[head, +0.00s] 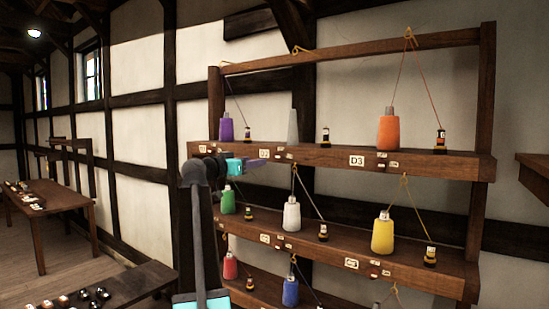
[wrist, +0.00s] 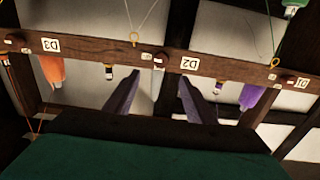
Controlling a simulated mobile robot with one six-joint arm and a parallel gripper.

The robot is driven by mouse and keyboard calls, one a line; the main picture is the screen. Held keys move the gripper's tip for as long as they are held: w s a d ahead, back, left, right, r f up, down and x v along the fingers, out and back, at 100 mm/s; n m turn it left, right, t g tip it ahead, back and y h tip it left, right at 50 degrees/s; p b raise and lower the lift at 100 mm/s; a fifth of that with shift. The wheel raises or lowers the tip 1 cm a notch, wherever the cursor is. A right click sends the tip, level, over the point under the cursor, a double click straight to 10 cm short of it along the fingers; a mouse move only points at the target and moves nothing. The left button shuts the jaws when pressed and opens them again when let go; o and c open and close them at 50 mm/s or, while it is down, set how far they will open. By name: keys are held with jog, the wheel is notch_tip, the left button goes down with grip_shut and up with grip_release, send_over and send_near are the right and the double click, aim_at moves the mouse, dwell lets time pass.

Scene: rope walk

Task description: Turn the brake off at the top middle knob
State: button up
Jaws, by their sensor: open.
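The top middle knob (wrist: 160,58) is a small dark red knob on the front of the top beam, beside the D2 label (wrist: 189,64), with small white tags around it. The wrist view shows the rack upside down. In the head view the knob (head: 283,156) is tiny, just right of the D2 label, and which way it is turned cannot be told. My gripper (wrist: 158,77) is open and empty, its fingers spread either side of the knob's line, apart from it. In the head view my gripper (head: 257,163) is left of the knob, in front of the top shelf.
The wooden rack (head: 487,100) holds several coloured cones and bobbins with threads on its shelves. The D3 label (head: 357,161) is to the right. An orange cone (head: 390,132) stands above it. A table (head: 62,191) and a bench (head: 135,283) are at left.

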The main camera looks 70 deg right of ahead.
aim_at(276, 157)
jog(key=shift+d, duration=0.1)
dwell(0.3)
jog(key=p+x, duration=0.5)
jog(key=x, duration=0.7)
jog(key=shift+d+r, duration=0.1)
jog(key=shift+s+d+p, duration=0.15)
jog(key=shift+d+p, duration=0.2)
jog(key=shift+d, duration=0.35)
